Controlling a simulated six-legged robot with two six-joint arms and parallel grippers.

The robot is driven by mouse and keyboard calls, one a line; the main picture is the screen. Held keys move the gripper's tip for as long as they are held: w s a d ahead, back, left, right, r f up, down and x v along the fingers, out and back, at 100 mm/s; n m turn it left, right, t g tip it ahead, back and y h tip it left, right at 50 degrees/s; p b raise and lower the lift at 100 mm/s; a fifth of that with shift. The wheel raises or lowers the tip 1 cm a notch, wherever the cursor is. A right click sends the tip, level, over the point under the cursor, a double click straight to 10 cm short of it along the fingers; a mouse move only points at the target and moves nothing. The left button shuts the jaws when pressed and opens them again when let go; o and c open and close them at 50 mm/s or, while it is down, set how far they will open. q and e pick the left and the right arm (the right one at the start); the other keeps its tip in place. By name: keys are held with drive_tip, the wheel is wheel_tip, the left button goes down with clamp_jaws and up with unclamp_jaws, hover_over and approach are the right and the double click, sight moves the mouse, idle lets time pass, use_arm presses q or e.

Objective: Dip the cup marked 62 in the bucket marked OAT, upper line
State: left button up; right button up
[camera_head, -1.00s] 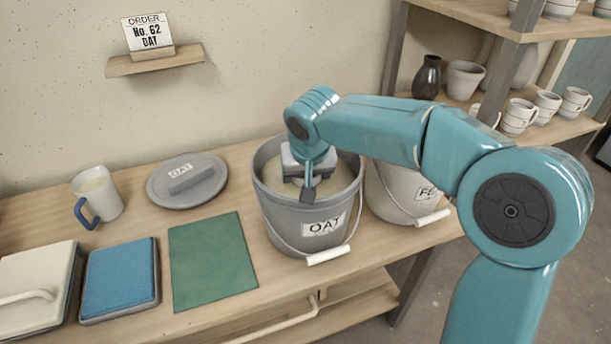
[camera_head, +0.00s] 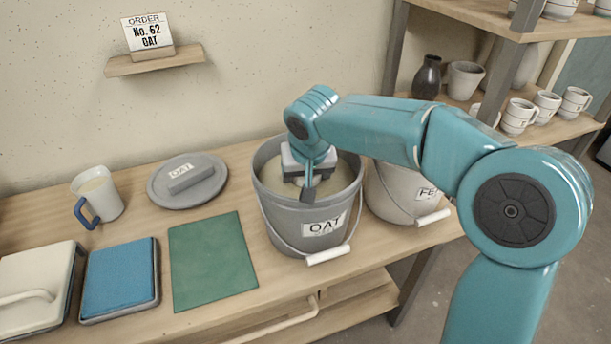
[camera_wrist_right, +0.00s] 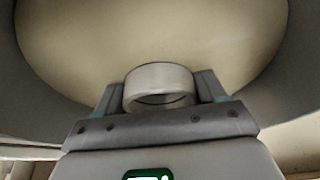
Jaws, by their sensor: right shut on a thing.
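The OAT bucket (camera_head: 300,222) is grey, with its lid off and pale glaze (camera_head: 275,180) inside. My right gripper (camera_head: 303,184) points down inside the bucket's mouth. In the right wrist view my right gripper (camera_wrist_right: 160,92) is shut on a pale round cup (camera_wrist_right: 160,76), which sits between its two fingers over the glaze. The gripper mostly hides the cup in the head view. I cannot read the cup's mark or tell how deep it is in the glaze. My left gripper is not in view.
A FE-labelled bucket (camera_head: 393,195) stands close on the right. Left are the OAT lid (camera_head: 205,192), a mug with a blue handle (camera_head: 102,197), a green mat (camera_head: 212,262), a blue pad (camera_head: 120,280) and a white slab (camera_head: 35,280). An order card (camera_head: 147,33) reads No. 62 OAT.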

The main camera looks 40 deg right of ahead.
drive_tip(key=shift+r, duration=0.1)
idle(0.5)
wheel_tip(320, 180, up, 7)
drive_tip(key=p, duration=0.6)
idle(1.6)
wheel_tip(320, 180, up, 8)
drive_tip(key=p, duration=0.6)
drive_tip(key=shift+f, duration=0.2)
